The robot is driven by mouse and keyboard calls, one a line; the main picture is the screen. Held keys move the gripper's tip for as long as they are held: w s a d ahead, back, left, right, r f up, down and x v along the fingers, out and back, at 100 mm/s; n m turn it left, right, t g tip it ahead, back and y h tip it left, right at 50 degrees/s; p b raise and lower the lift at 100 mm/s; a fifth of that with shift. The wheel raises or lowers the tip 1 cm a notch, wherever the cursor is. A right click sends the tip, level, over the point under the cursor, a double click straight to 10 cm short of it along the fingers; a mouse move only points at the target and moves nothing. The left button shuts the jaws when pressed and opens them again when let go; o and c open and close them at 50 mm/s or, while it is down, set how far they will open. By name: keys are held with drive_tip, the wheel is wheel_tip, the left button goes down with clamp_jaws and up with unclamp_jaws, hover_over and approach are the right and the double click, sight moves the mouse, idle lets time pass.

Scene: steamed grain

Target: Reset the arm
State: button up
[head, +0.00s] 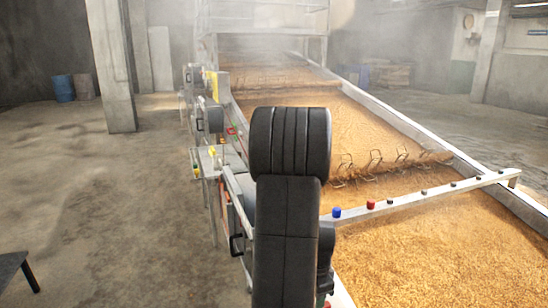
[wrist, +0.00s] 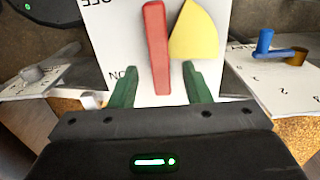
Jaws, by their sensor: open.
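My gripper (wrist: 160,69) shows in the wrist view as two green fingers, apart and with nothing held between them. A red lever (wrist: 156,45) and a yellow rounded piece (wrist: 194,35) are on that panel, in line with the gap between the fingers. I cannot tell how far the fingertips are from the lever. In the head view my dark arm (head: 288,220) rises in the middle, and my gripper is hidden.
A long grain bed (head: 440,255) runs away on the right, crossed by a rail (head: 440,191) with coloured knobs. A machine side with boxes (head: 212,118) stands behind my arm. In the wrist view, a blue lever (wrist: 264,44) is at right. Concrete floor (head: 90,200) is open on the left.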

wheel_tip(320, 180, down, 4)
drive_tip(key=shift+r, duration=0.15)
drive_tip(key=shift+f, duration=0.25)
drive_tip(key=n, duration=0.5)
drive_tip(key=shift+s+d+n, duration=0.15)
drive_tip(key=shift+s+n, duration=0.05)
drive_tip(key=shift+n, duration=0.2)
